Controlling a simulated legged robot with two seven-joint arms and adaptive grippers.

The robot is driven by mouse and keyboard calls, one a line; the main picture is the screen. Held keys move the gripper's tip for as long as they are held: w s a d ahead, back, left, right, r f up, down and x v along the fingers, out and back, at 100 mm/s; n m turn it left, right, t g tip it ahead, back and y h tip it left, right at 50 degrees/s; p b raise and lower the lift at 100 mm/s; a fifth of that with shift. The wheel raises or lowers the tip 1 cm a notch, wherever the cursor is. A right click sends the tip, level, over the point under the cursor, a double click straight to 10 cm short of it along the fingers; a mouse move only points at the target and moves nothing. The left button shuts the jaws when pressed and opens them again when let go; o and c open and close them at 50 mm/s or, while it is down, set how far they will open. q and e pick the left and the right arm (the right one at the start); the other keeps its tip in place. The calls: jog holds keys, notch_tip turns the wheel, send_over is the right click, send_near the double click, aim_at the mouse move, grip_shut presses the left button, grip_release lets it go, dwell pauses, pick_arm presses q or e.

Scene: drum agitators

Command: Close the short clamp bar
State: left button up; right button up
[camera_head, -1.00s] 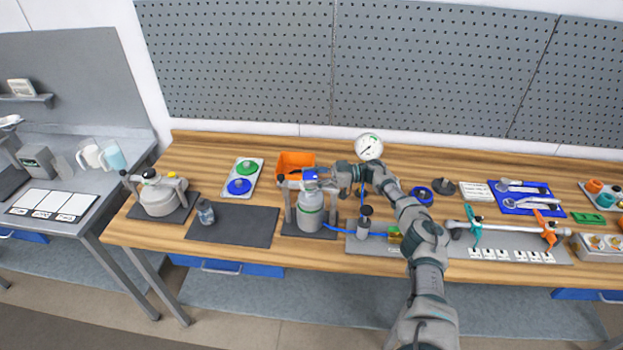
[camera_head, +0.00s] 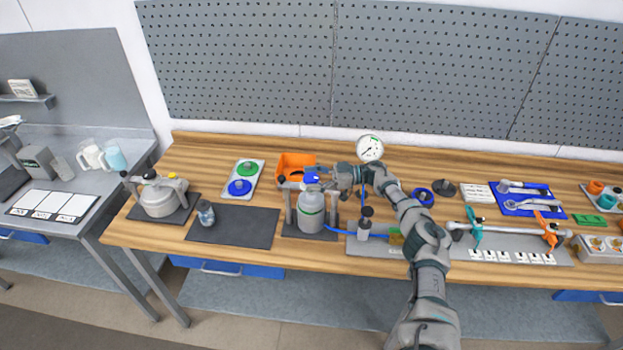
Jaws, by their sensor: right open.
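A grey-white vessel (camera_head: 310,212) stands on a dark mat between two upright grey posts, with its clamp hardware at the top. The top of this clamp is small and partly covered by my right gripper (camera_head: 314,179), so I cannot tell how the bar lies. My right gripper is open, just above and behind the vessel's lid, and I cannot tell whether it touches the bar. A second, wider vessel (camera_head: 158,200) sits at the left with a bar across its top. My left gripper is not in view.
An orange bin (camera_head: 294,162) stands behind the vessel. A small bottle (camera_head: 365,222) with a blue hose is to its right, and a round gauge (camera_head: 369,148) is behind. Tools lie on a blue tray (camera_head: 528,200).

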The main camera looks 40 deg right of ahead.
jog(key=v, duration=0.7)
jog(key=shift+d, duration=0.35)
jog(key=shift+f, duration=0.1)
